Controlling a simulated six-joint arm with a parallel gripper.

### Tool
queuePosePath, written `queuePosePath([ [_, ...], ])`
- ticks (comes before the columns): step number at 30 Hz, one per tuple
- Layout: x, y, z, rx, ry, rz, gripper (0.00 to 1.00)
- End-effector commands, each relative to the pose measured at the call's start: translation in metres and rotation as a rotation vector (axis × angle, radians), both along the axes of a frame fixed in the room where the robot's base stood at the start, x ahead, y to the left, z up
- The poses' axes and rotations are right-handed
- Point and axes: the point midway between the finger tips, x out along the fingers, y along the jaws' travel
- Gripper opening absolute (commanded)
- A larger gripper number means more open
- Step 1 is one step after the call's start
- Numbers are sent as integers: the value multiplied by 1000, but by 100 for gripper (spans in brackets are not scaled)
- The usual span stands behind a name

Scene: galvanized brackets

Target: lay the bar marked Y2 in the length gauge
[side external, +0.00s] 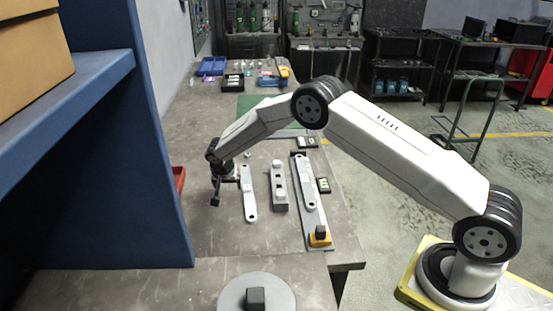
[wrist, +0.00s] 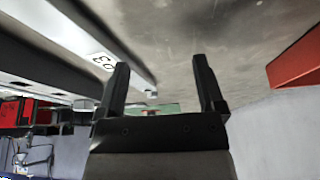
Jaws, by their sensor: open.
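My gripper (side external: 222,190) hangs over the bench, just left of a flat pale grey bar (side external: 249,195). In the wrist view my gripper (wrist: 161,82) has its two fingers apart with nothing between them. A pale bar with a tag (wrist: 103,62) lies left of the fingers there; the tag looks like "63" or "E9", not clearly Y2. A long grey fixture with a yellow end block (side external: 320,239), apparently the length gauge, lies further right, with a round-ended pale bar (side external: 309,190) along it. No Y2 mark is readable.
A grey holder with raised blocks (side external: 279,187) stands between the flat bar and the fixture. A red bin (side external: 179,180) is at the left, also in the wrist view (wrist: 297,62). A blue shelf post (side external: 155,130) stands left.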

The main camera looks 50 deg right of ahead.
Motion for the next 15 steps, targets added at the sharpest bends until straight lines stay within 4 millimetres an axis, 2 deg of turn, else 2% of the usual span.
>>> queuePosePath([
  [6, 0, 0, -19, 0, -1, 1, 88],
  [15, -6, 8, 7, 1, -4, 2, 88],
])
